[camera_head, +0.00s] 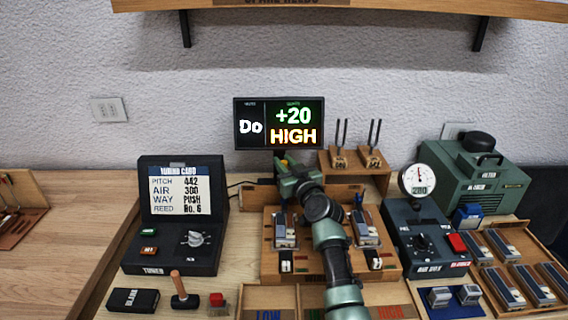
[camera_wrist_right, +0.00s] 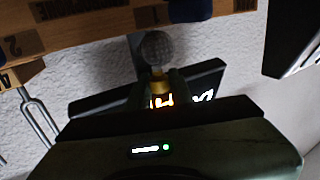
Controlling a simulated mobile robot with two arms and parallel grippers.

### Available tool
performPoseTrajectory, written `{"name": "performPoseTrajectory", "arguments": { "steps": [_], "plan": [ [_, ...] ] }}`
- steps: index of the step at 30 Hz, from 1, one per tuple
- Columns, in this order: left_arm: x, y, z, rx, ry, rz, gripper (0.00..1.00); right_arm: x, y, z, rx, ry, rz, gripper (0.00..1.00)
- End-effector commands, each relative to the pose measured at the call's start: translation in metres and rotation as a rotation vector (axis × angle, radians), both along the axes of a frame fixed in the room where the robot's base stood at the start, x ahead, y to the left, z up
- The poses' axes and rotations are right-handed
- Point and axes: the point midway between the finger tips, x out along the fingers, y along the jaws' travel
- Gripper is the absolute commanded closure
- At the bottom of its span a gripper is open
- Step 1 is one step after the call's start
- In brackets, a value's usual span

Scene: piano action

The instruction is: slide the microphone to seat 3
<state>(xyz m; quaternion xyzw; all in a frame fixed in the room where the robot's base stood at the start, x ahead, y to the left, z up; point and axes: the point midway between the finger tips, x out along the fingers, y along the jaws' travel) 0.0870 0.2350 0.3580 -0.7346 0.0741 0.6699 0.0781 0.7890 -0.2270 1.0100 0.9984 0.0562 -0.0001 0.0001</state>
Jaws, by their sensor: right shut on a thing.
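The microphone (camera_wrist_right: 157,48) has a round grey mesh head and a brass-coloured collar. My right gripper (camera_wrist_right: 160,86) is shut on it at the collar, in the right wrist view. In the head view my right gripper (camera_head: 292,168) is behind the wooden reed block (camera_head: 268,262), below the display; it hides the microphone there. In the wrist view the mesh head is near a wooden rail (camera_wrist_right: 90,30) carrying number plates, with a plate marked 1 (camera_wrist_right: 150,15) close by and one marked 2 (camera_wrist_right: 20,43) farther left. The seat 3 mark cannot be made out. My left gripper is not in view.
The display (camera_head: 278,123) reads Do, +20 HIGH. Tuning forks (camera_head: 356,158) stand just right of my gripper. A tuner case (camera_head: 175,250) is at left, and a gauge box (camera_head: 425,240) and green pump (camera_head: 480,175) at right. My right arm crosses over the reed block.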

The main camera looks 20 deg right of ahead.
Motion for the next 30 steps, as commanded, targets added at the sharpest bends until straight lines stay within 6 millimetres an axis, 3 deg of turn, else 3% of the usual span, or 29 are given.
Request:
{"name": "performPoseTrajectory", "arguments": {
  "steps": [24,30],
  "plan": [
    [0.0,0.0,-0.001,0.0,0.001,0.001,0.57,0.0,-0.001,-0.001,0.0,0.002,0.0,1.0],
    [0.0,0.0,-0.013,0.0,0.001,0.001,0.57,-0.009,-0.034,-0.005,-0.009,0.001,-0.005,1.0]
  ]
}}
